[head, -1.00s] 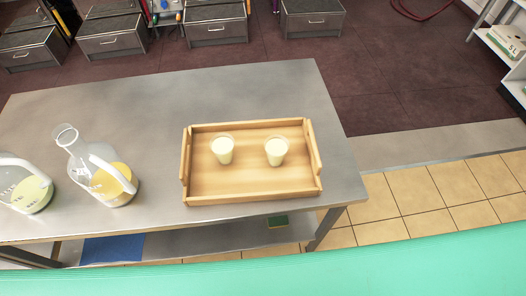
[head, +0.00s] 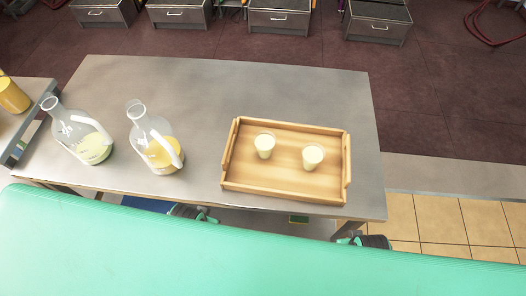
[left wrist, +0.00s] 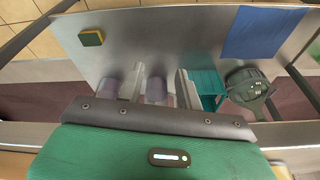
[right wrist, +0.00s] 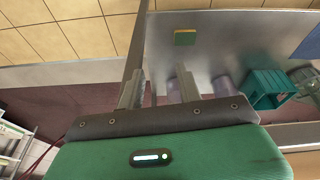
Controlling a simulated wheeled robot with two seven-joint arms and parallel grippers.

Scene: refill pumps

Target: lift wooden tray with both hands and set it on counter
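The wooden tray (head: 285,187) rests flat on the grey metal table, near its front right edge. It has raised handles at its left and right ends. Two cups of pale liquid stand in it, a left cup (head: 264,146) and a right cup (head: 312,157). In the left wrist view my left gripper (left wrist: 157,73) has its fingers apart with nothing held. In the right wrist view my right gripper (right wrist: 160,72) also has its fingers apart and empty. In the head view only small dark parts of both arms show, low beyond the table's front edge, clear of the tray.
A jug of yellow liquid (head: 160,153) and a jug of pale green liquid (head: 92,148) stand left of the tray. Bare table (head: 230,85) lies behind. Under it, the wrist views show a sponge (left wrist: 91,37), blue cloth (left wrist: 262,32) and teal crate (right wrist: 268,88).

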